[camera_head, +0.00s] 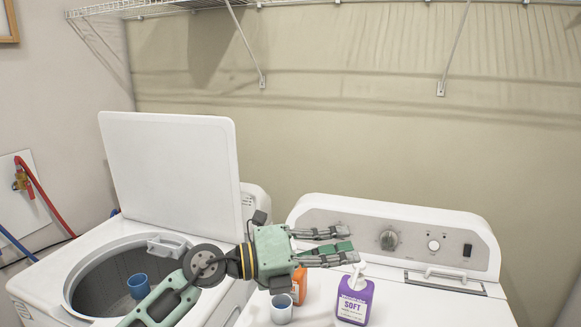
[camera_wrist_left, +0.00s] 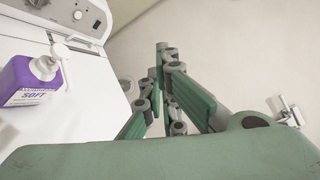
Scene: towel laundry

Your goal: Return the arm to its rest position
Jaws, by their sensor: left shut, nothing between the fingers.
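My left arm comes in from the lower left in the head view. Its green and grey left gripper (camera_head: 335,247) points right, above the dryer top, in front of the control panel. The fingers are shut with nothing between them. In the left wrist view the left gripper (camera_wrist_left: 165,75) shows with the wall behind it. My right gripper is not in view.
The washer (camera_head: 33,286) has its lid (camera_head: 170,165) up; a blue cup (camera_head: 138,286) is in its opening. On the dryer (camera_head: 430,305) stand a purple SOFT bottle (camera_head: 355,300), an orange bottle (camera_head: 299,285) and a pale cup (camera_head: 281,308). A wire shelf (camera_head: 300,3) runs above.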

